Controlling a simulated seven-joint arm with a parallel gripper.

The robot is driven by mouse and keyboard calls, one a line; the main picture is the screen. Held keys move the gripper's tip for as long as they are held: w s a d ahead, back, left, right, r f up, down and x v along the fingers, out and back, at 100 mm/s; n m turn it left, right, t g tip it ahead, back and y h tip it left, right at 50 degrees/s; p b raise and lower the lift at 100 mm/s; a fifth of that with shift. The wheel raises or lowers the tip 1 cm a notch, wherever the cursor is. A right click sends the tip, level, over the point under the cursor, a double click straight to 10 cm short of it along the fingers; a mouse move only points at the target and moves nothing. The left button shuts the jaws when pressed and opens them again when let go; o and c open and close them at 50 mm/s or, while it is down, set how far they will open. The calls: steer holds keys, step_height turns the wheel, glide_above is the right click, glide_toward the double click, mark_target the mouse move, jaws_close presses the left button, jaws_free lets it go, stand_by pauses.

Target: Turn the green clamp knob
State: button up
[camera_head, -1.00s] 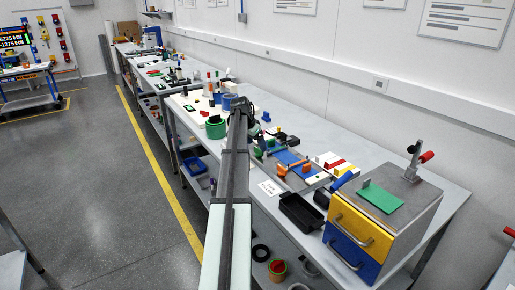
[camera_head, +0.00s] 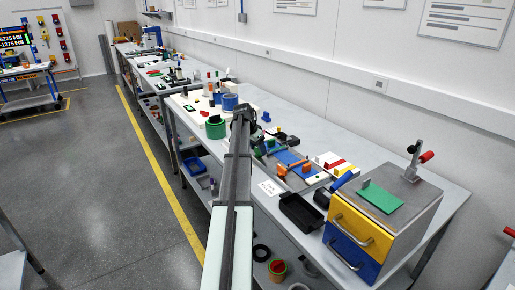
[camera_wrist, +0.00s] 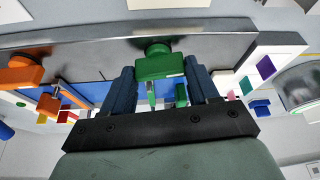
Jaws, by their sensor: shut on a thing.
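The green clamp knob (camera_wrist: 160,67) shows in the middle of the wrist view, a short bar-shaped handle close to the edge of a grey plate (camera_wrist: 225,46). My gripper (camera_wrist: 158,72) has its two dark blue fingers on either side of the knob and is shut on it. Part of a green piece (camera_wrist: 181,95) shows lower, between the fingers. In the head view my arm covers the gripper, and I cannot make out the knob's angle there.
An orange clamp knob (camera_wrist: 20,72) is at the left of the wrist view. In the head view, a black bin (camera_head: 301,214) and a drawer box with a yellow front (camera_head: 352,222) stand nearer on the bench. A green cylinder (camera_head: 215,128) stands left of my arm.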

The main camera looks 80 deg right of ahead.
steer(key=c, duration=0.4)
steer(key=shift+m+g+y, duration=0.3)
steer(key=shift+m, duration=0.7)
steer(key=shift+c, duration=0.2)
steer(key=o, duration=1.1)
steer(key=shift+c, duration=0.2)
steer(key=v, duration=1.4)
steer(key=shift+f, duration=0.1)
